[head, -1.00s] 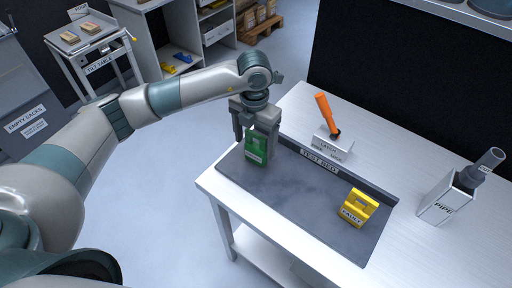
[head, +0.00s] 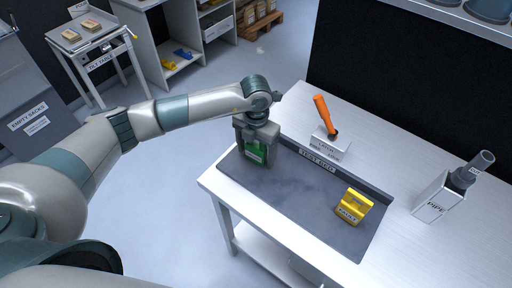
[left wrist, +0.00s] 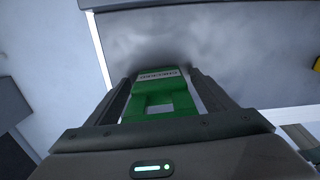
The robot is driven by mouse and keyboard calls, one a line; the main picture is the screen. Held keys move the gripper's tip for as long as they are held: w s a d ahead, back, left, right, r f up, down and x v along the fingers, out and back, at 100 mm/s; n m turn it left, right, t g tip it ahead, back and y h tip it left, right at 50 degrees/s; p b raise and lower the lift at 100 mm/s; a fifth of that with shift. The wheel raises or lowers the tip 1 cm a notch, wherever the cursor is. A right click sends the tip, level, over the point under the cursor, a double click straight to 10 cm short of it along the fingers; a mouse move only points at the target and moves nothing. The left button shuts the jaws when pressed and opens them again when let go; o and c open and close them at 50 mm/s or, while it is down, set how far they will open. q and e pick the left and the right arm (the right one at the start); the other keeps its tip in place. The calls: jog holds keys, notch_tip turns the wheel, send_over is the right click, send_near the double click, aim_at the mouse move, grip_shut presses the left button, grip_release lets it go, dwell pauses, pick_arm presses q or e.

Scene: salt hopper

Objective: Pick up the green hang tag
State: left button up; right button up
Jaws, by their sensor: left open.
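The green hang tag (head: 254,154) stands on the dark mat (head: 290,190) near its left corner, partly hidden behind my gripper in the head view. In the left wrist view the tag (left wrist: 160,97) shows a square hole and a white label with upside-down lettering. My left gripper (head: 257,155) points down over the tag and is open. In the left wrist view its fingers (left wrist: 162,95) lie on either side of the tag, with a clear gap on the right side. My right gripper is in neither view.
A yellow tag (head: 353,206) stands at the mat's right part. A latch block with an orange handle (head: 324,112) stands behind the TEST BED ledge (head: 318,160). A PIPE block (head: 437,197) stands at the right. The mat's middle is clear.

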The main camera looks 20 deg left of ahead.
aim_at(258, 146)
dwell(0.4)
pick_arm(q)
jog(key=c, duration=1.2)
jog(key=shift+o, duration=0.2)
jog(key=shift+r+b, duration=0.45)
jog(key=r+b, duration=0.2)
jog(key=r, duration=0.1)
jog(key=shift+w+d, duration=0.1)
jog(key=shift+d, duration=0.25)
jog(key=w+d+r+b, duration=0.1)
jog(key=d+r+b, duration=0.4)
jog(key=d, duration=0.6)
jog(key=shift+w+r, duration=0.4)
jog(key=shift+r, duration=0.65)
jog(key=shift+a, duration=0.1)
